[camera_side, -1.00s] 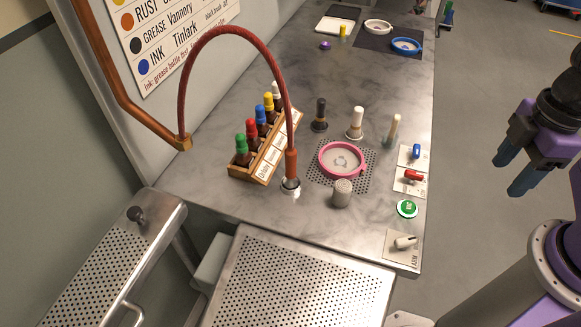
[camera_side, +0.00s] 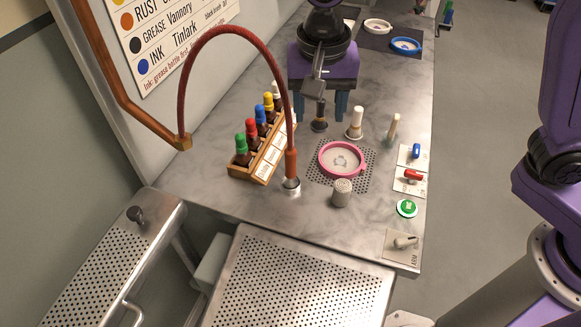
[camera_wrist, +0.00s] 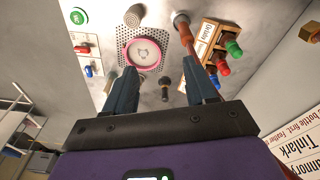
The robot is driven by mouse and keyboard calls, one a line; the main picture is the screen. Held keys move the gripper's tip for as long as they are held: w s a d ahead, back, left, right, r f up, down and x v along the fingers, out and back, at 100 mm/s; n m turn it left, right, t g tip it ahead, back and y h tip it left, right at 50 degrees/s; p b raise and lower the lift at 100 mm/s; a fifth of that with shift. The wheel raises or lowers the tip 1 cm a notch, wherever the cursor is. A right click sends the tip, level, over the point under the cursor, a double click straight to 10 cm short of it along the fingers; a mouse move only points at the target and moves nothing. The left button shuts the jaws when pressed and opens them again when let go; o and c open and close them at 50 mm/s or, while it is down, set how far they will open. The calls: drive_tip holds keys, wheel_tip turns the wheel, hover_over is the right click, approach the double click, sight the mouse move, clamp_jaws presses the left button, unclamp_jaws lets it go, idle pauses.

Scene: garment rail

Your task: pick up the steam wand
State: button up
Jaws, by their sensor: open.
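The steam wand (camera_side: 291,164) has an orange-brown grip on a red looped hose (camera_side: 224,30). It stands upright with its lower end in a round metal holder (camera_side: 291,186) on the marble counter. In the wrist view, the wand (camera_wrist: 186,33) shows at the top, right of centre, near the right finger. My gripper (camera_side: 318,108) is behind the wand in the side view, above the counter by the dark-handled brush. Its two blue fingers also show in the wrist view (camera_wrist: 160,68), apart, with nothing held between them.
A wooden rack (camera_side: 262,152) of coloured-cap bottles stands just left of the wand. A pink hoop (camera_side: 342,160), a metal shaker (camera_side: 342,193) and upright brushes (camera_side: 356,123) stand to its right. Switches (camera_side: 413,177) line the right edge. The counter's front left (camera_side: 215,200) is clear.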

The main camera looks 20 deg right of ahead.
sight(292, 148)
drive_tip(key=w+a+m, duration=0.3)
drive_tip(key=a+m, duration=0.1)
drive_tip(key=f, duration=0.4)
drive_tip(key=w+f, duration=0.1)
drive_tip(key=f, duration=0.3)
drive_tip(key=d+f, duration=0.1)
drive_tip(key=f, duration=0.2)
drive_tip(key=shift+w+d+f, duration=0.1)
drive_tip(key=shift+w+f, duration=0.1)
drive_tip(key=shift+f, duration=0.2)
drive_tip(key=shift+w+d+f, duration=0.1)
drive_tip(key=shift+w+f, duration=0.1)
drive_tip(key=shift+f, duration=1.25)
drive_tip(key=shift+w+d+f, duration=0.1)
drive_tip(key=shift+w+f, duration=0.05)
drive_tip(key=shift+f, duration=1.3)
drive_tip(key=shift+a, duration=0.1)
clamp_jaws()
